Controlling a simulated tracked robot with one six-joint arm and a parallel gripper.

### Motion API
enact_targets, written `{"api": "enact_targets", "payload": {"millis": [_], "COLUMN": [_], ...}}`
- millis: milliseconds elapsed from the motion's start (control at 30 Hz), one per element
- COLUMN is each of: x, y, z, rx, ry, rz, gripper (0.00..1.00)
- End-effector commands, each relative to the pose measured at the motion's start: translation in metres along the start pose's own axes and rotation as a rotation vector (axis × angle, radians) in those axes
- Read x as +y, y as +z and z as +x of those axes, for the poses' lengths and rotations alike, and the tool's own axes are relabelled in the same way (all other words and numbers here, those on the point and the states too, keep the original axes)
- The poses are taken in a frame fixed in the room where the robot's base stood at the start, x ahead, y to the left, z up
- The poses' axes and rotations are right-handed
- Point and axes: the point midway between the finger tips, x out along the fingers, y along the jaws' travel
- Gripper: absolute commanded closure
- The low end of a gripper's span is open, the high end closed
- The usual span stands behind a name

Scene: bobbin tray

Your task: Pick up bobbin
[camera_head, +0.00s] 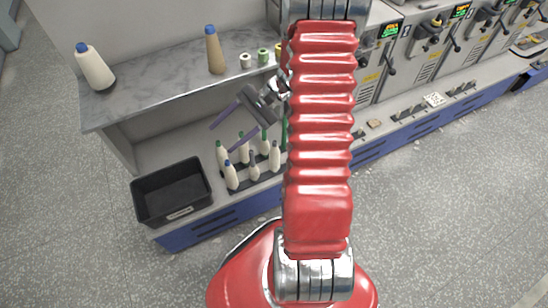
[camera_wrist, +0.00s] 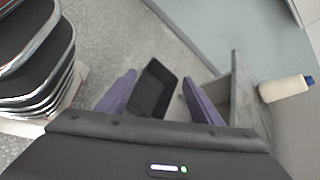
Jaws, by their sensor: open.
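In the head view, several slim white bobbins stand upright in a dark tray (camera_head: 257,181) on the lower shelf. One front bobbin (camera_head: 232,177) has a blue tip, and others have green or dark tips. My gripper (camera_head: 220,140) hangs above and just behind the bobbins, its two purple fingers spread and pointing left. Nothing shows between them. My arm hides the right end of the tray. In the wrist view my gripper (camera_wrist: 159,77) is open and empty, and no tray bobbins are visible.
A black bin (camera_head: 172,192) stands left of the tray; it also shows beyond the fingers in the wrist view (camera_wrist: 153,92). A large white cone (camera_head: 95,68), a tan cone (camera_head: 215,52) and small spools (camera_head: 262,56) stand on the upper shelf (camera_head: 150,75). Machines (camera_head: 420,45) line the right.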

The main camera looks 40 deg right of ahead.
Motion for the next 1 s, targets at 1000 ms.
{"api": "enact_targets", "payload": {"millis": [1000], "x": [0.114], "y": [-0.219], "z": [-0.023], "rx": [-0.16], "ry": [-0.785], "rz": [0.587], "gripper": [0.41]}}
